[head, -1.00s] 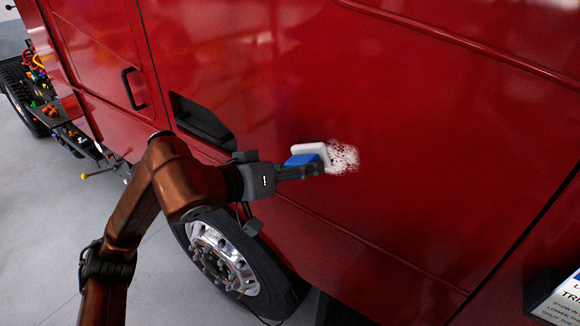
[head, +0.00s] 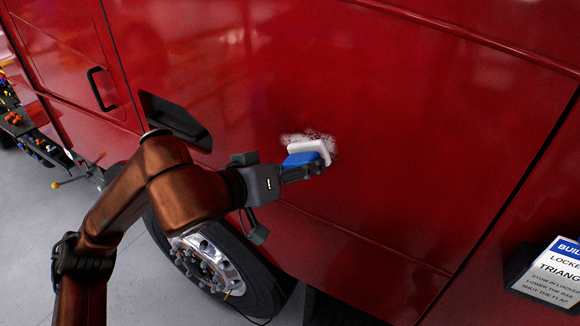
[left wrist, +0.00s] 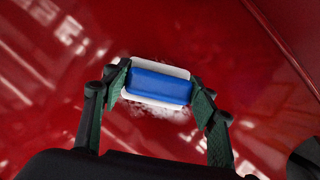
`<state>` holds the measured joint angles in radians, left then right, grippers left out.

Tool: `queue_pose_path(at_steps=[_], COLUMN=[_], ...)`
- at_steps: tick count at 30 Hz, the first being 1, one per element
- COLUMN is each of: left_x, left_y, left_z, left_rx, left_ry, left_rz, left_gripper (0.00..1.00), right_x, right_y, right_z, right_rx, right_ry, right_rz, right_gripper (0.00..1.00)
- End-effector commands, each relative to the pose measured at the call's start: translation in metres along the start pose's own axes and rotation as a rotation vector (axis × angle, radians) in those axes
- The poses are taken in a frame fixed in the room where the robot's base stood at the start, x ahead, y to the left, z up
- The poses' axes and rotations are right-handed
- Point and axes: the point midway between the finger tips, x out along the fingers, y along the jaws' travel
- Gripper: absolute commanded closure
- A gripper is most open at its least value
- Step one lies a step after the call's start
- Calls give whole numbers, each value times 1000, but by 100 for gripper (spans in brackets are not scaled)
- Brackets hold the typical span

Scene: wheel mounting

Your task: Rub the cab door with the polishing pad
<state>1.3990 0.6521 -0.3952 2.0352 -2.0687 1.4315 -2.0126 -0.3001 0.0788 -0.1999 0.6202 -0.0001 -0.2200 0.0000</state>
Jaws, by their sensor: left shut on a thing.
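The polishing pad (head: 310,150) has a white face and a blue back. My left gripper (head: 305,168) is shut on it and holds its white face at the red cab door (head: 400,150); full contact cannot be told. In the left wrist view the pad (left wrist: 158,86) sits between the two green-faced fingers of the gripper (left wrist: 160,92). A whitish smear (head: 300,138) shows on the door around the upper side of the pad. It also shows below the pad in the left wrist view (left wrist: 165,112). My right gripper is not in view.
A wheel (head: 215,265) stands below my left arm. A black door handle (head: 101,90) and a dark recess (head: 175,120) lie to the left. A sign (head: 552,268) stands at the lower right. The door around the pad is clear.

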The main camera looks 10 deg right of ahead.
Motion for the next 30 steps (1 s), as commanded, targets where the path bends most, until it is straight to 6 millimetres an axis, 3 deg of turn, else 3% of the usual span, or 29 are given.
queue_pose_path(at_steps=[6,30], left_x=[3,10], left_y=[17,53], left_z=[8,24], left_rx=[3,0], left_ry=[1,1], left_rz=[1,0], left_gripper=[66,66], right_x=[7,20], right_y=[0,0], right_z=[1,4], right_rx=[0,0], right_ry=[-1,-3], right_rz=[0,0], right_gripper=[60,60])
